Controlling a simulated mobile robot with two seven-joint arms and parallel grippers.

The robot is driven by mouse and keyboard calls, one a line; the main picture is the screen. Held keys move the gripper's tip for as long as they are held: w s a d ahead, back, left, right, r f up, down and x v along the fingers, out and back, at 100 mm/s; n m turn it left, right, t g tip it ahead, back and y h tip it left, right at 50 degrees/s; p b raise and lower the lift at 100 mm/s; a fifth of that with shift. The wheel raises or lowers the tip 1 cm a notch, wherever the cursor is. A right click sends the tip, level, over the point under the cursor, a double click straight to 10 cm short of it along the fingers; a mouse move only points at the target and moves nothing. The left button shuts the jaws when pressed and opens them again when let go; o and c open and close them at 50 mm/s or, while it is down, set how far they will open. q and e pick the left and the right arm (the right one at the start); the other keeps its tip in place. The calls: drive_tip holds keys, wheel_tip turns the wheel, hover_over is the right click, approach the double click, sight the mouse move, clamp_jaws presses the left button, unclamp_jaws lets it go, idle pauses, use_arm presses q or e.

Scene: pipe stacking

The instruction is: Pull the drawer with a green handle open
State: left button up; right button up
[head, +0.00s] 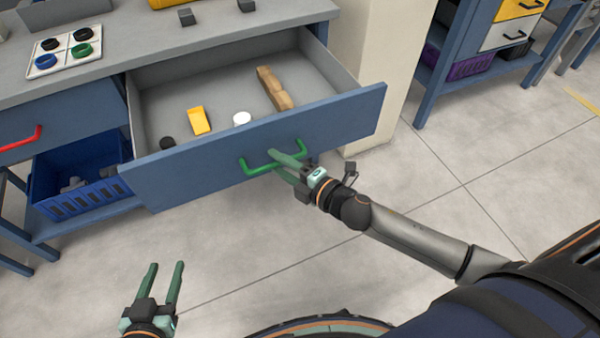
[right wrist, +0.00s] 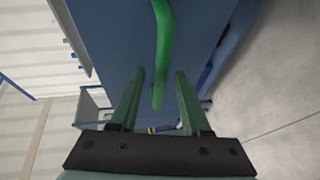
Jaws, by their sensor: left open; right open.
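The blue drawer (head: 345,118) with the green handle (head: 258,168) stands pulled well out of the workbench, and its grey inside shows. My right gripper (head: 288,165) is at the handle, open, with its fingers by the handle's right part. In the right wrist view the green handle (right wrist: 161,50) runs down between the two open fingers (right wrist: 158,85); I cannot tell whether they touch it. My left gripper (head: 163,280) is open and empty, low at the left, away from the drawer.
The drawer holds a yellow block (head: 199,120), a white round piece (head: 241,118), a black round piece (head: 167,143) and wooden pieces (head: 273,88). A red-handled drawer (head: 70,120) is at the left, above a blue crate (head: 85,200). The floor in front is clear.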

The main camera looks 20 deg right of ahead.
use_arm(q)
drive_tip(key=shift+g, duration=0.9)
drive_tip(key=s+f, duration=0.1)
drive_tip(key=f, duration=0.1)
drive_tip(key=s+f, duration=0.1)
drive_tip(key=f, duration=0.1)
drive_tip(key=shift+s+d+p, duration=0.1)
drive_tip(key=shift+s+p, duration=0.2)
use_arm(e)
drive_tip(key=v, duration=1.1)
drive_tip(key=shift+s, duration=0.35)
use_arm(q)
drive_tip(key=shift+f, duration=0.1)
use_arm(e)
drive_tip(key=shift+d+r, duration=0.1)
drive_tip(key=shift+r, duration=0.05)
